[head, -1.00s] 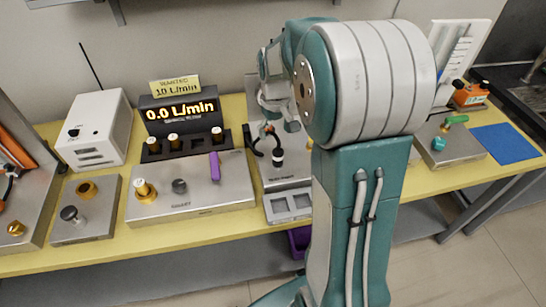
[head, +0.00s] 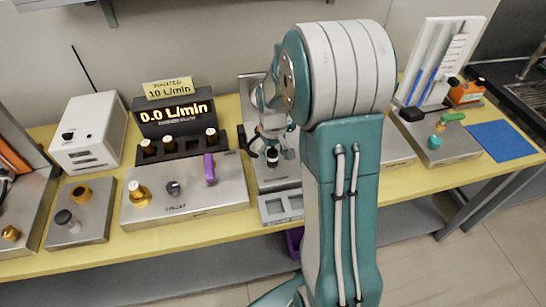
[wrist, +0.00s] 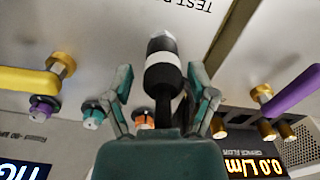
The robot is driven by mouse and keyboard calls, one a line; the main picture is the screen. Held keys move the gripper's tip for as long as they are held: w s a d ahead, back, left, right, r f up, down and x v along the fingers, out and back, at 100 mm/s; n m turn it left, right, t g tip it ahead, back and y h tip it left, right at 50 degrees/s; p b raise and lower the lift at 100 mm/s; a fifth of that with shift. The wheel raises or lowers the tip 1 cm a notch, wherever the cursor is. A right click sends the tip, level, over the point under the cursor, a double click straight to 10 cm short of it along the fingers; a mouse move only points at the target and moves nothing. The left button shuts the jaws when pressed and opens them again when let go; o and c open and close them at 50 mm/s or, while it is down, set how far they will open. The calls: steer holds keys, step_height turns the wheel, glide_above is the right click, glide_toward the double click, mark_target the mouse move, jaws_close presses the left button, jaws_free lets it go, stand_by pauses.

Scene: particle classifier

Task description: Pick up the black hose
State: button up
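The black hose end (head: 272,157) stands out from the metal test panel left of my arm in the head view. In the wrist view, the black hose (wrist: 162,75) has a white band and a pale tip, and its thin stem runs down toward my palm. My gripper (head: 271,148) is around the hose end. In the wrist view, the fingers of my gripper (wrist: 162,82) stand on either side of it with visible gaps. The gripper is open. My palm hides the lower part of the hose.
A metal panel with a purple-handled valve (head: 209,168) and brass fittings lies left. The flow display (head: 174,112) reads 0.0 L/min. In the wrist view, a yellow handle (wrist: 30,81) is at left. A blue mat (head: 503,140) lies far right.

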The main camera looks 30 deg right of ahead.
steer(key=c, duration=0.5)
steer(key=shift+a, duration=0.15)
jaws_close()
steer(key=shift+r, duration=0.7)
steer(key=s+d+r, duration=0.3)
steer(key=s+r, duration=0.8)
steer(key=s, duration=0.2)
steer(key=shift+s+d+r, duration=0.3)
steer(key=shift+r, duration=0.05)
